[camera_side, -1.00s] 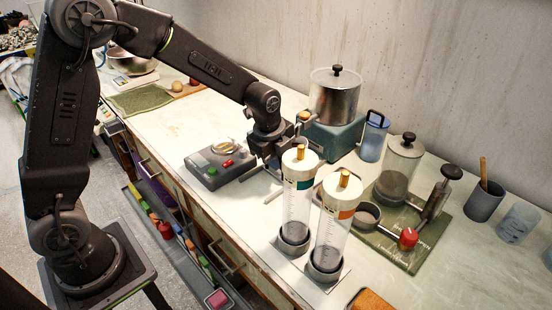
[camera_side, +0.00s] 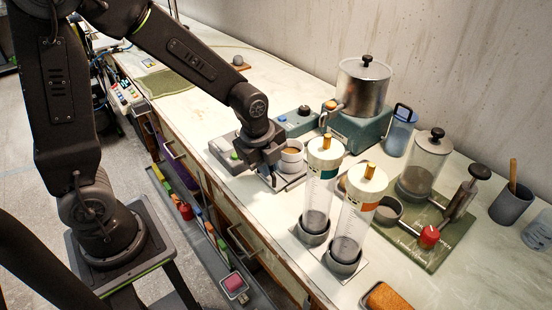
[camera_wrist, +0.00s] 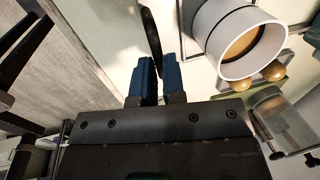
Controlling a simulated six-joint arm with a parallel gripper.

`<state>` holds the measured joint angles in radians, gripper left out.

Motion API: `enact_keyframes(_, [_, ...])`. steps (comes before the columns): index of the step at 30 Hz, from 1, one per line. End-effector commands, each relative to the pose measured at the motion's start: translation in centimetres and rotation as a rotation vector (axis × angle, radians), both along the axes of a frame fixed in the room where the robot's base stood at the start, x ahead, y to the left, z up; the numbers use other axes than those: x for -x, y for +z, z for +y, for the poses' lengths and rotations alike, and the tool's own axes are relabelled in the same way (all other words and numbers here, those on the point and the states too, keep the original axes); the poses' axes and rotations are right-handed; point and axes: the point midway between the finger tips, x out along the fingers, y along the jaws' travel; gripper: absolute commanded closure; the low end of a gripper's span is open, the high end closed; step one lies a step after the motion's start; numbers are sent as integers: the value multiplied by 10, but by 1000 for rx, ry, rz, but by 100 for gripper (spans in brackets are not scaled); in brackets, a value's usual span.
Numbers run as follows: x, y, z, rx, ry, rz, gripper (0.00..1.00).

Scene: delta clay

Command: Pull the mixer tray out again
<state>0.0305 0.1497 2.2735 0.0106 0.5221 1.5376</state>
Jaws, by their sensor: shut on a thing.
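My gripper (camera_side: 268,172) is low over the bench, its jaws shut on a thin dark upright piece (camera_wrist: 152,35) that looks like a handle. In the wrist view this piece stands between the blue fingertips (camera_wrist: 158,72). A white cup (camera_side: 291,158) with orange-brown contents is just right of the gripper and also shows in the wrist view (camera_wrist: 225,60). It appears to sit on a flat grey tray (camera_side: 292,181), partly hidden by my gripper. A blue-grey box with a blue knob (camera_side: 299,119) stands behind the cup. How the handle joins the tray is hidden.
Two clear cylinders with white caps (camera_side: 324,152) (camera_side: 368,185) stand close in front and right. A metal pot (camera_side: 362,88) stands behind. The bench at far left is fairly clear.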

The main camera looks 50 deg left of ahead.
Motion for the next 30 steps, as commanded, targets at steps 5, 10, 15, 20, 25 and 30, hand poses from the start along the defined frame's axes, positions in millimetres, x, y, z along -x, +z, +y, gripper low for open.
enact_keyframes(5, [-1, 1, -1, 1, 1, -2, 100])
enact_keyframes(10, [-1, 0, -1, 1, 1, -2, 77])
enact_keyframes(15, [-1, 0, 0, 1, 1, -1, 64])
enact_keyframes(20, [-1, 0, 0, 1, 0, 0, 64])
enact_keyframes(25, [0, 9, 0, 1, 0, -3, 64])
enact_keyframes(30, [5, 38, 0, 1, 0, -8, 64])
